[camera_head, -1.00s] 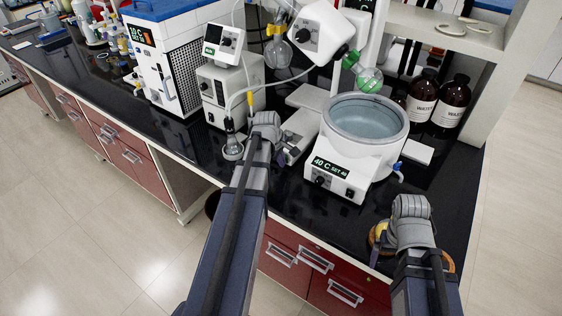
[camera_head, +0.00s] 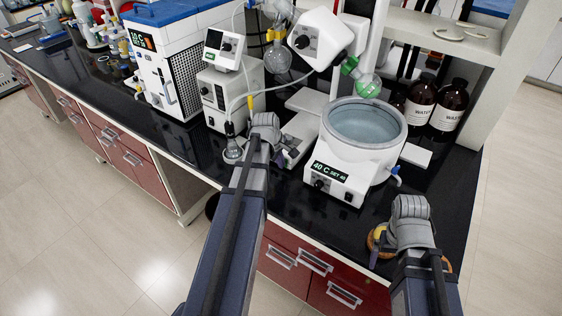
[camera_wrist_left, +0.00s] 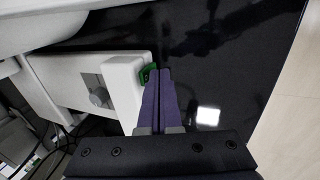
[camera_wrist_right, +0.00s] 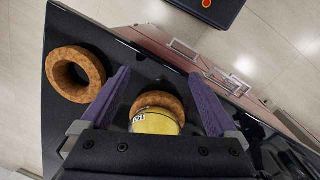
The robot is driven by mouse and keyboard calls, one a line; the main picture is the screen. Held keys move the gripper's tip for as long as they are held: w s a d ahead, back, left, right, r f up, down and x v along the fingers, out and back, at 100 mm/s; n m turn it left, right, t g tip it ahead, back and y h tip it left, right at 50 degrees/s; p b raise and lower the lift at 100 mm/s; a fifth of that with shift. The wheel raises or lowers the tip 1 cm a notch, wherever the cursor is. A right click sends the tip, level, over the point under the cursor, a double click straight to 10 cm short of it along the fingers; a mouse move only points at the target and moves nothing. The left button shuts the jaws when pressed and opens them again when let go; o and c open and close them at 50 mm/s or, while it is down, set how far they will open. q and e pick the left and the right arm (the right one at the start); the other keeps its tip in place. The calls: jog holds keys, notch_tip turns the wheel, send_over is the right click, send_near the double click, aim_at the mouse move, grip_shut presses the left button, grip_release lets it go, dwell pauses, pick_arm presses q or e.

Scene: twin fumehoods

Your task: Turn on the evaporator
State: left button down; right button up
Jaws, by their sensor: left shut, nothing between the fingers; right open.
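The rotary evaporator has a white motor head (camera_head: 321,36), a round flask (camera_head: 368,86) with a green clip, and a white water bath (camera_head: 340,150) whose display reads 40 C. Its white base (camera_head: 300,138) shows beside my left gripper (camera_head: 282,158). In the left wrist view the evaporator base (camera_wrist_left: 122,85) has a green switch (camera_wrist_left: 148,73) at its end. My left gripper (camera_wrist_left: 158,73) is shut and empty, its tips right beside the switch; contact cannot be told. My right gripper (camera_wrist_right: 159,76) is open above a cork ring (camera_wrist_right: 158,101) and a yellow object (camera_wrist_right: 154,122).
Two brown bottles (camera_head: 449,110) stand behind the bath. A vacuum unit (camera_head: 228,92) and a chiller (camera_head: 165,70) stand to the left. A second cork ring (camera_wrist_right: 76,73) lies near the counter edge. A small flask (camera_head: 233,150) is close to my left wrist.

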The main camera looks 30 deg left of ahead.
pick_arm(q)
jog(key=shift+s, duration=0.5)
pick_arm(e)
jog(key=shift+r, duration=0.1)
pick_arm(q)
jog(key=s, duration=0.2)
jog(key=shift+s+r, duration=0.3)
jog(key=shift+s, duration=0.05)
pick_arm(e)
jog(key=shift+s+a+r, duration=0.15)
jog(key=shift+s+r, duration=0.05)
pick_arm(q)
jog(key=p+v, duration=0.9)
jog(key=v, duration=0.1)
jog(key=shift+p, duration=0.4)
pick_arm(e)
notch_tip(320, 180, up, 9)
jog(key=shift+r, duration=0.2)
pick_arm(q)
jog(key=shift+a, duration=0.15)
jog(key=shift+s+f+b, duration=0.15)
jog(key=shift+f+b, duration=0.5)
jog(key=shift+f, duration=0.05)
pick_arm(e)
jog(key=shift+f, duration=0.7)
